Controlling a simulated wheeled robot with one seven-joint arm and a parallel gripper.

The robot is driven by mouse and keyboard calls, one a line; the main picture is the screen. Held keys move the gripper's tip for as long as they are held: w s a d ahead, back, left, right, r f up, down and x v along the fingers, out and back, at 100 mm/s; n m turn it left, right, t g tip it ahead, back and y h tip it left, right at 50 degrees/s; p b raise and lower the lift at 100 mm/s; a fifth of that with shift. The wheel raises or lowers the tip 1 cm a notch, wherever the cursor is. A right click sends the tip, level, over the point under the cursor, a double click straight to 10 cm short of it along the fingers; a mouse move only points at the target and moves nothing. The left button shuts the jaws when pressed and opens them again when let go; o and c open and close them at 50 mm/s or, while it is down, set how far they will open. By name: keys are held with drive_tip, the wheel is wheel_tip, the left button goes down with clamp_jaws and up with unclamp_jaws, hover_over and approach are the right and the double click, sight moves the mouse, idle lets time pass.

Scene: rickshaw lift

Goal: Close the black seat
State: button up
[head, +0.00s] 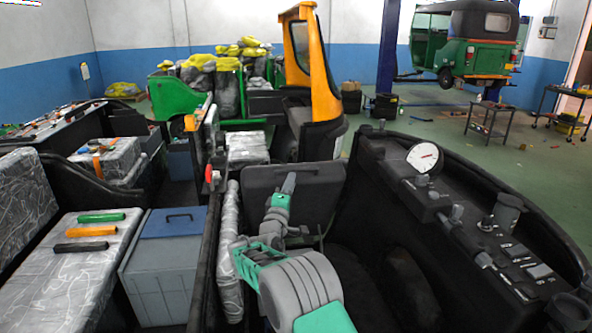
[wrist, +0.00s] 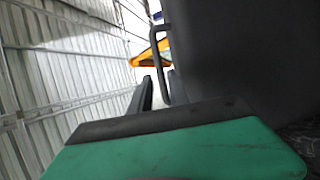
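The black seat (head: 320,190) is a dark, flat panel that stands raised, its face toward me, in the middle of the head view. My gripper (head: 290,182) is at the end of my grey and green arm, in front of the panel's face. I cannot tell whether it touches the panel. In the wrist view a large dark panel, which looks like the seat (wrist: 250,60), fills the right side, with a thin black bar along its left edge.
A black console with a round white gauge (head: 425,158) curves along the right. On the left are a grey bin with a blue lid (head: 172,222) and a wrapped seat holding several coloured handles. A silver wrapped roll (head: 230,250) stands left of my arm. A green and yellow rickshaw is behind.

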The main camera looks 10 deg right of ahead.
sight(296, 170)
drive_tip(key=p+x, duration=0.1)
drive_tip(key=x, duration=0.5)
drive_tip(key=shift+w+d+p, duration=0.25)
drive_tip(key=shift+w+p, duration=0.05)
drive_tip(key=shift+w, duration=0.05)
clamp_jaws()
idle(1.0)
